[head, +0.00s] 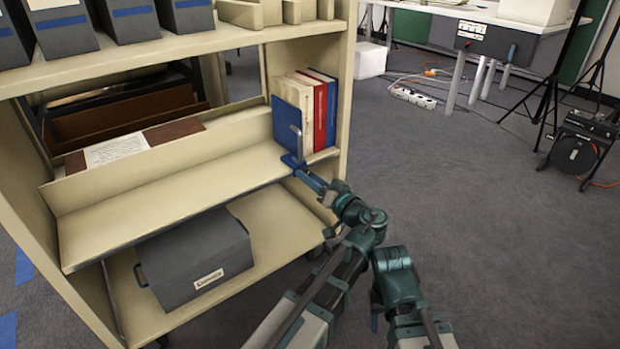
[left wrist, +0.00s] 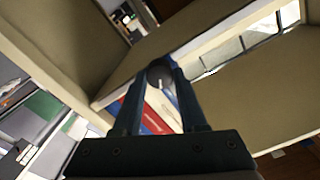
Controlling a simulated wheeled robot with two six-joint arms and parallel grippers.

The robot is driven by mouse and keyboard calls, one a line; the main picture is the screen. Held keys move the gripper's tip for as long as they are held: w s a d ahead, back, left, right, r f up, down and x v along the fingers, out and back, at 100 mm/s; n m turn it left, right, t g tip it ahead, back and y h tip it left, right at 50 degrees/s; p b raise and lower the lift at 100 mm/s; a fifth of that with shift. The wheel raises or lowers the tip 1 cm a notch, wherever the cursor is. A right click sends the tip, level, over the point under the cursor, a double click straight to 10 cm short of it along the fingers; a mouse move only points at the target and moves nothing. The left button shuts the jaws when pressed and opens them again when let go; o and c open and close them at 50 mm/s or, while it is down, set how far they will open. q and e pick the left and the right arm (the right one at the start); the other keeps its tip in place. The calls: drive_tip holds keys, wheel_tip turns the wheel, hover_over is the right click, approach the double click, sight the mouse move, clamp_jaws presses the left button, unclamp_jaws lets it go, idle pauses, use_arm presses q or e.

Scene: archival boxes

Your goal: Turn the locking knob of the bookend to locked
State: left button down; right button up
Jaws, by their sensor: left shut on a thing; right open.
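My left gripper (head: 302,173) reaches in low at the shelf's front edge, by the bookend's blue foot. In the left wrist view, its two fingers (left wrist: 161,85) are closed on a dark round knob (left wrist: 160,74) with a pale mark on it. The knob is hidden behind the gripper in the head view, and I cannot tell its setting.
The cream cart's middle shelf (head: 150,205) is bare left of the bookend. A grey archival box (head: 195,262) sits on the bottom shelf, and several grey boxes stand on top. The cart's right side panel (head: 346,80) is close to the books. Open carpet lies to the right.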

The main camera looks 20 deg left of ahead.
use_arm(q)
drive_tip(key=m, duration=1.2)
idle(0.6)
drive_tip(key=shift+c, duration=2.2)
unclamp_jaws()
